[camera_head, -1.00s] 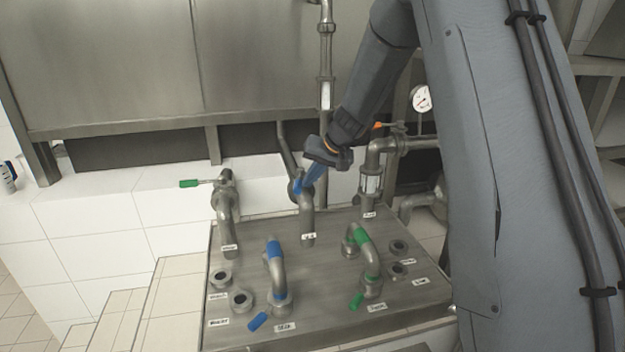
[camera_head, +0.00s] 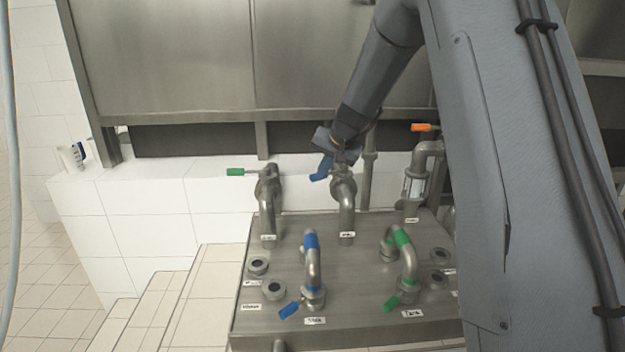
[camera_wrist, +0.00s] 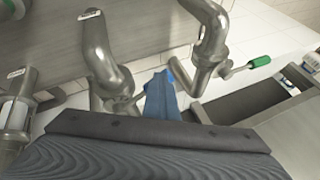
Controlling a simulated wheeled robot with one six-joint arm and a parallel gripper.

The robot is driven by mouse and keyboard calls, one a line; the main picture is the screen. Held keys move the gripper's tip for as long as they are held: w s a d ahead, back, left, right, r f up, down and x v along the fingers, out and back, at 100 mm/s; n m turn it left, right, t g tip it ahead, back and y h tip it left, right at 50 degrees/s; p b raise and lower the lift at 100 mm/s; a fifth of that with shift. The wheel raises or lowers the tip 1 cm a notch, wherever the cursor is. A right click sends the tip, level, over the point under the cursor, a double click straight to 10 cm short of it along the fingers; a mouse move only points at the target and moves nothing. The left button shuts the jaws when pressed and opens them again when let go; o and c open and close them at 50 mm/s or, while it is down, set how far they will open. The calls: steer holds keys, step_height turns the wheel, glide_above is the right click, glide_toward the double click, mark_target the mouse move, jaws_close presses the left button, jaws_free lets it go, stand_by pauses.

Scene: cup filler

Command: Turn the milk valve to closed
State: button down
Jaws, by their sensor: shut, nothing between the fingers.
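A blue-handled valve sits on the middle back pipe (camera_head: 346,205), whose small label I cannot read surely. Its bright blue handle (camera_head: 317,178) sticks out to the left in the head view, partly covered by my gripper (camera_head: 323,166). My gripper's blue-grey fingers are shut and empty, right at the handle. In the wrist view the fingers (camera_wrist: 160,84) overlap the handle (camera_wrist: 178,74), and only a bit of its blue shows behind them. I cannot tell whether they touch it. The pipe (camera_wrist: 105,65) rises to the left of the fingers there.
A green-handled valve (camera_head: 236,172) stands left of the middle pipe, and an orange-handled one (camera_head: 425,127) right. Blue-banded (camera_head: 311,262) and green-banded (camera_head: 408,262) spouts stand at the front of the steel counter (camera_head: 370,328). My arm covers the right side.

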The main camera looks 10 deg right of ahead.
steer(key=w, duration=0.1)
steer(key=w+a, duration=0.1)
steer(key=w+a+b, duration=0.1)
steer(key=shift+w+f, duration=0.15)
steer(key=shift+w, duration=0.2)
steer(key=shift+w+a, duration=0.15)
steer(key=shift+w, duration=0.7)
steer(key=shift+r, duration=0.2)
steer(key=s+a+r+b, duration=0.2)
steer(key=s+a+r, duration=0.2)
steer(key=s+r, duration=0.3)
steer(key=shift+s+a+r, duration=0.35)
steer(key=shift+a+r, duration=0.05)
steer(key=shift+r, duration=0.55)
